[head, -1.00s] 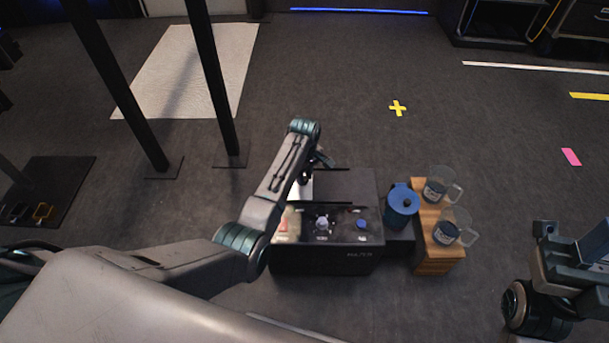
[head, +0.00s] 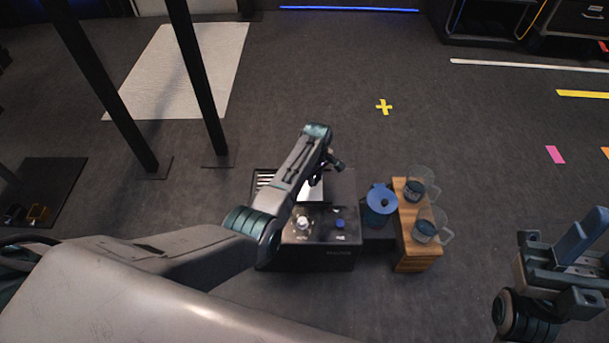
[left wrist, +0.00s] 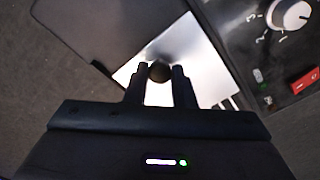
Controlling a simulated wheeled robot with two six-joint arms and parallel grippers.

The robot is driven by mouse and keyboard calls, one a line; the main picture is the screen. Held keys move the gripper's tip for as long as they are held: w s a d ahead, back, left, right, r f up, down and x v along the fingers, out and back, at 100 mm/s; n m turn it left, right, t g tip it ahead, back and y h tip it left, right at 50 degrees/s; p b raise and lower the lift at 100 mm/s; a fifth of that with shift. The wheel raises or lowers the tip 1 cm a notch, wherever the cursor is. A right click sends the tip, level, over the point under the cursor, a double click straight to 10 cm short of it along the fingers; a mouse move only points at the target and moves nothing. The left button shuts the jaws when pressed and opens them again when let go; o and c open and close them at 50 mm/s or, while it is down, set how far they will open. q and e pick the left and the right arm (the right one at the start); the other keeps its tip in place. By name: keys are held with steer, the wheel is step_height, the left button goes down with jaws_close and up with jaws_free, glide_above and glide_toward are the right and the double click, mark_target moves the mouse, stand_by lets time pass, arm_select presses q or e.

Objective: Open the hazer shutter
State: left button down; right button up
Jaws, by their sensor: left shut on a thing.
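The hazer is a black box (head: 338,258) on the floor in the middle of the head view. Its shutter is a bright metal plate on top, partly hidden by my arm in the head view (head: 312,190) and clear in the left wrist view (left wrist: 190,55). My left gripper (head: 315,178) is over the plate. In the left wrist view its fingers (left wrist: 159,78) are shut on the shutter's round dark knob (left wrist: 160,70). Slatted vents (head: 265,179) show uncovered left of the plate. My right gripper (head: 560,265) is at the lower right, away from the hazer; its jaw opening is unclear.
The hazer panel has a white dial (left wrist: 290,14), a red switch (left wrist: 304,80) and a blue knob (head: 340,224). A blue canister (head: 381,200) stands right of it, beside a wooden stand (head: 418,258) with two clear mugs. Two black posts stand behind left.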

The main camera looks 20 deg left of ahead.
arm_select(q)
steer(key=shift+w+d, duration=0.15)
steer(key=shift+d, duration=0.3)
steer(key=c, duration=1.2)
jaws_free()
